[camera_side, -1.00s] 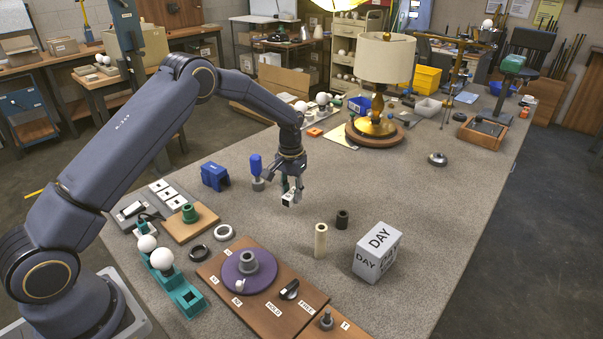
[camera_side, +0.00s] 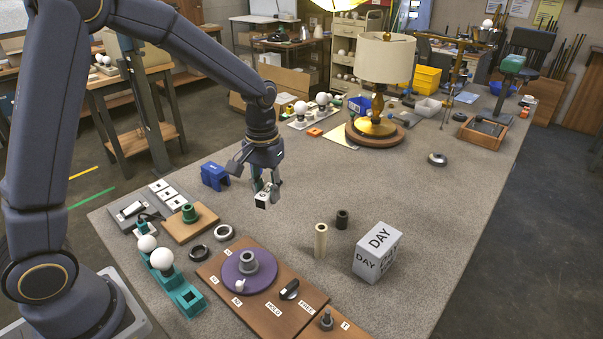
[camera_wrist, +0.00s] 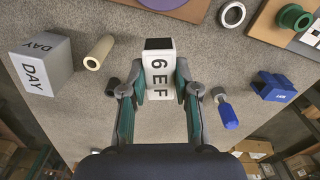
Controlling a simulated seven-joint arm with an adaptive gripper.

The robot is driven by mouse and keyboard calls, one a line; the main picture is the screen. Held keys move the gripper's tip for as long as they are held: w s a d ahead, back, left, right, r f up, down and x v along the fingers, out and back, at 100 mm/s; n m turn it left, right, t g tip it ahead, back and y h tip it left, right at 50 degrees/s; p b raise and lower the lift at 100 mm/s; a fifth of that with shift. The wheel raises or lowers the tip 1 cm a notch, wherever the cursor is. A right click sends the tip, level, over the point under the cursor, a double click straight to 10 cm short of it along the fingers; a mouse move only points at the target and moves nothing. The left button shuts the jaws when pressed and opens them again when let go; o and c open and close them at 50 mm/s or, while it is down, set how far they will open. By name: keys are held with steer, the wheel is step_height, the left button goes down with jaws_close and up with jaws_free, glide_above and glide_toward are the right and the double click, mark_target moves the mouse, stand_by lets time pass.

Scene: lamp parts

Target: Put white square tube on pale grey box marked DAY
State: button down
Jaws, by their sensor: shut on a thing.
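The pale grey box marked DAY (camera_side: 376,250) stands on the table to the right, apart from the gripper. The box also shows at the left of the wrist view (camera_wrist: 40,65). Its top appears bare.
A cream tube (camera_side: 320,241) and a short dark tube (camera_side: 342,219) stand between my gripper and the box. A wooden board with a purple disc (camera_side: 233,270) lies in front. A blue-handled tool (camera_wrist: 226,112) stands near the gripper. The table right of the box is clear.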

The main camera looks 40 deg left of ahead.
steer(key=s+d+r+m, duration=0.2)
steer(key=d+r, duration=0.2)
steer(key=d, duration=0.4)
steer(key=s+d+r+m, duration=0.1)
steer(key=d+r, duration=0.2)
steer(key=d, duration=0.6)
glide_above(373, 246)
steer(key=f, duration=0.9)
steer(key=shift+s+a, duration=0.1)
steer(key=shift+s, duration=0.2)
steer(key=shift+w+f, duration=0.35)
steer(key=shift+f, duration=1.6)
steer(key=shift+f, duration=0.2)
steer(key=c, duration=0.9)
jaws_free()
steer(key=shift+o, duration=0.2)
